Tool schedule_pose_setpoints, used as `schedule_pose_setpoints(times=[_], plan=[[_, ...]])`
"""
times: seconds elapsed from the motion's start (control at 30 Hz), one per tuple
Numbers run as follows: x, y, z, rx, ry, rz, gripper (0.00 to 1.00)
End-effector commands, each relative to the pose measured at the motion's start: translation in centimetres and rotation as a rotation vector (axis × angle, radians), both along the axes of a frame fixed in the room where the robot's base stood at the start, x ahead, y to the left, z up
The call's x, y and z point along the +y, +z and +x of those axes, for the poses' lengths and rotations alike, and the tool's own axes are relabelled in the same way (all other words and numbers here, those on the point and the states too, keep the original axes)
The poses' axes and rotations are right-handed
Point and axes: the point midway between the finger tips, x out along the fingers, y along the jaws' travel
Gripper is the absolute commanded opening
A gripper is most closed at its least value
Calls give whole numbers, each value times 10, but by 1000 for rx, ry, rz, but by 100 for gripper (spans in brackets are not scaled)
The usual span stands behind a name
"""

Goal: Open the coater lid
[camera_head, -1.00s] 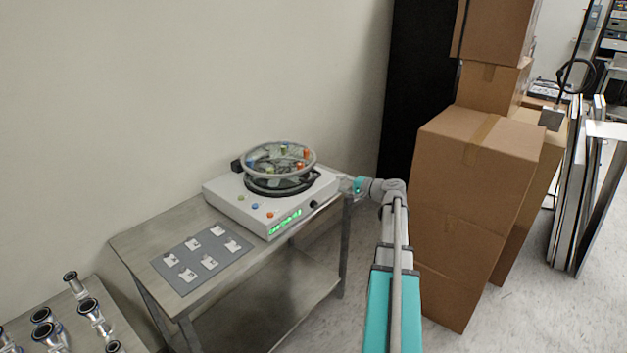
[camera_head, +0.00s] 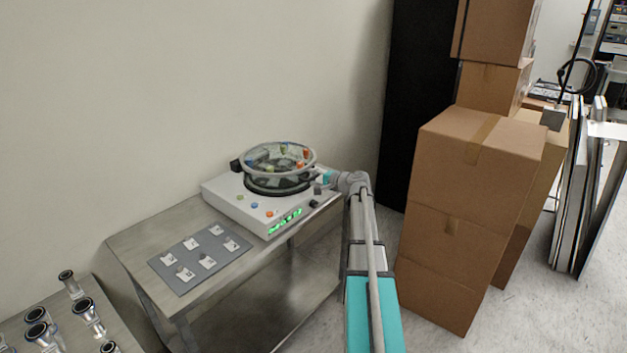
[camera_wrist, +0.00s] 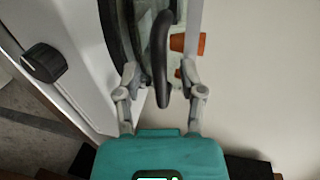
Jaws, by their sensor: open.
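The coater (camera_head: 237,202) is a white box with a green lit display and coloured buttons, on a metal table. Its round clear lid (camera_head: 279,157) with a grey rim lies over the dark bowl (camera_head: 277,185) and looks closed. My gripper (camera_head: 321,181) is at the lid's right side. In the wrist view my open gripper (camera_wrist: 162,72) has one finger on each side of a black curved handle (camera_wrist: 163,50) at the lid's edge. The fingers look apart from the handle.
A grey mat (camera_head: 199,259) with several small chips lies on the table (camera_head: 130,244), left of the coater. A black dial (camera_wrist: 44,63) is on the coater's front. Stacked cardboard boxes (camera_head: 465,210) stand right of my arm. A wall is behind the table.

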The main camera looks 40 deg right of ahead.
Motion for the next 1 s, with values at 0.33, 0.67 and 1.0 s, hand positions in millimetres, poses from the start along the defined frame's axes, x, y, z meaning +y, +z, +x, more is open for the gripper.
schedule_pose_setpoints(times=[0.33,0.67,1.0], plan=[[1,-1,3,0,0,0,51],[1,-1,3,0,0,0,0],[1,0,3,1,0,0,0]])
